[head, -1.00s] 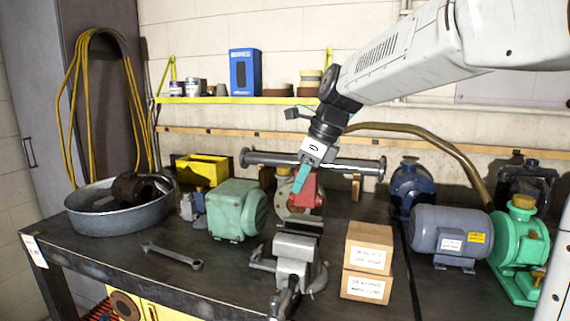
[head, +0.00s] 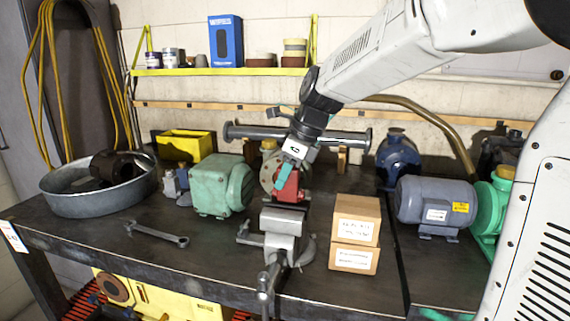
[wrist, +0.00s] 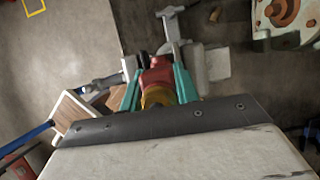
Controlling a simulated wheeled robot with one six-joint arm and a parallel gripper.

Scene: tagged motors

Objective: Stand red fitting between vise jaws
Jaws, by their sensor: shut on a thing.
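The red fitting (head: 290,187) is held between the teal fingers of my gripper (head: 284,176), just above and behind the grey vise (head: 284,222). In the wrist view the red fitting (wrist: 155,73) sits between the two teal fingertips (wrist: 157,84), with a yellowish part nearer the palm. The vise (wrist: 173,28) shows beyond the fitting in that view. In the head view the fitting overlaps the top of the vise, and I cannot tell whether they touch. The gap between the vise jaws is not clearly visible.
Cardboard boxes (head: 355,232) are stacked right of the vise. A green motor (head: 222,185) stands to the left, with a wrench (head: 157,233) in front. A grey motor (head: 436,204) is at the right. A horizontal flanged pipe (head: 300,134) lies behind my gripper.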

